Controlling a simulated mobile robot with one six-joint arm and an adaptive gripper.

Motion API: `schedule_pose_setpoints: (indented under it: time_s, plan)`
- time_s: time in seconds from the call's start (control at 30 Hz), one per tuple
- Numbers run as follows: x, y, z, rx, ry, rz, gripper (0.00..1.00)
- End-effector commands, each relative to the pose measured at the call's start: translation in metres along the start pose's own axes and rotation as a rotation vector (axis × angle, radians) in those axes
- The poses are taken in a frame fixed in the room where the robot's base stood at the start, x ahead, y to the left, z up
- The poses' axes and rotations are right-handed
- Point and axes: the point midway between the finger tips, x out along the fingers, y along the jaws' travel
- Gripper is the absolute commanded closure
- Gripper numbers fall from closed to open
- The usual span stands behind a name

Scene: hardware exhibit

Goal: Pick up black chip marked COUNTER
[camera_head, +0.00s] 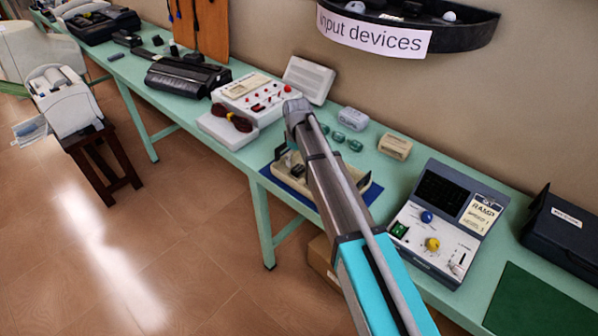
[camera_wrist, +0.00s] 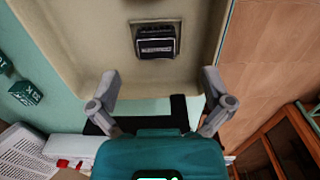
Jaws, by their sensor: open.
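A small black chip (camera_wrist: 156,40) lies in a cream tray (camera_wrist: 112,45) in the wrist view. It has pale marking along one edge, too small to read. My gripper (camera_wrist: 160,88) is open and empty, its two grey fingers spread wide. The chip shows beyond the fingertips, roughly centred between them and apart from both. In the head view the cream tray (camera_head: 285,181) sits on a blue mat near the table's front edge. My arm covers much of the tray there, and the chip cannot be made out clearly.
Small green blocks (camera_head: 338,137) and two labelled pale boxes lie behind the tray on the green table. A white panel device (camera_head: 252,98) stands to the left, a RAMP unit (camera_head: 440,225) to the right. A shelf (camera_head: 408,38) hangs above.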

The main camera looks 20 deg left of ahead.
Motion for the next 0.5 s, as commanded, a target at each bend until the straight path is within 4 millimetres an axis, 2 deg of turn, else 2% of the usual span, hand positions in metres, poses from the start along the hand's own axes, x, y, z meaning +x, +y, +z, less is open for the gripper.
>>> schedule_pose_setpoints:
  time_s: [0.5]
  plan:
    - [0.038,0.004,0.0,0.001,0.0,0.0,0.0]
